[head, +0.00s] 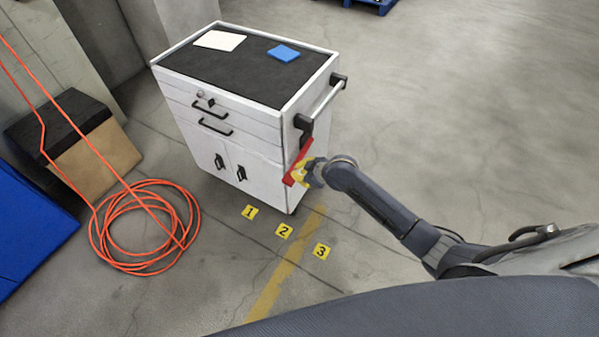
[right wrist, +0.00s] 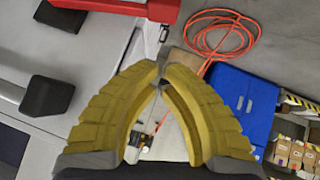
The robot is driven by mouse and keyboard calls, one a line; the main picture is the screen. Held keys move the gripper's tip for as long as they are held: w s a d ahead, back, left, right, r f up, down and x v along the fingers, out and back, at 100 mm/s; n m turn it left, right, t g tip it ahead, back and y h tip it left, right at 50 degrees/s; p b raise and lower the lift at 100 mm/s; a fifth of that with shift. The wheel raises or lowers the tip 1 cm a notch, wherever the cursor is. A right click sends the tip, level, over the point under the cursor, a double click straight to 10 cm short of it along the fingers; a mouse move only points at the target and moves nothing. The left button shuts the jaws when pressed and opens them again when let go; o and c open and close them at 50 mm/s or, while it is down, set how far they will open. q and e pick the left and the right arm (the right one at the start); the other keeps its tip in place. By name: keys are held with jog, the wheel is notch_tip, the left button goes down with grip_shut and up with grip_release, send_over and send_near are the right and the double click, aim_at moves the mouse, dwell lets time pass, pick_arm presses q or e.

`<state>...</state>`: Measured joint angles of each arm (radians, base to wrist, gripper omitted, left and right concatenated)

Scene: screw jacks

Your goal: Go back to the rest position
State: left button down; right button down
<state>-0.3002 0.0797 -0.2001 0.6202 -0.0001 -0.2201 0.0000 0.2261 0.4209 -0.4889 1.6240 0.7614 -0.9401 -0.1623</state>
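My right gripper (head: 306,174) is beside the lower right side of the white tool cart in the head view, close to a red part (head: 297,163). In the right wrist view its yellow ribbed fingers (right wrist: 159,80) come together at the tips, with nothing visible held between them. The red part (right wrist: 165,10) is at the top of that view, beyond the fingertips. I cannot tell whether the gripper touches it. My left gripper is not in view. No screw jack can be made out.
The white cart (head: 243,133) has a black top with a white sheet (head: 219,40) and a blue pad (head: 283,53), plus a side handle (head: 325,103). An orange cable (head: 150,225) lies coiled at left. Numbered yellow floor markers (head: 284,231) lie before the cart. Floor at right is open.

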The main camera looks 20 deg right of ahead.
jog(key=d+f+m+t+h, duration=0.1)
jog(key=d+f+m+h, duration=0.25)
jog(key=d+f, duration=0.75)
jog(key=s+d+f+m+g, duration=0.2)
jog(key=s+f, duration=1.3)
jog(key=f, duration=0.3)
jog(key=s+f+g+h, duration=0.1)
jog(key=s+f, duration=0.4)
jog(key=s, duration=0.4)
jog(key=s+f+g, duration=0.1)
jog(key=s+f, duration=0.4)
jog(key=s, duration=0.4)
jog(key=s+a+f+g, duration=0.2)
jog(key=s, duration=1)
jog(key=s+a+f+g, duration=0.1)
jog(key=s+a+f, duration=0.1)
jog(key=s, duration=1)
jog(key=shift+s+a+f+m+g, duration=0.35)
jog(key=shift+a+f+g, duration=0.05)
jog(key=shift+a, duration=0.4)
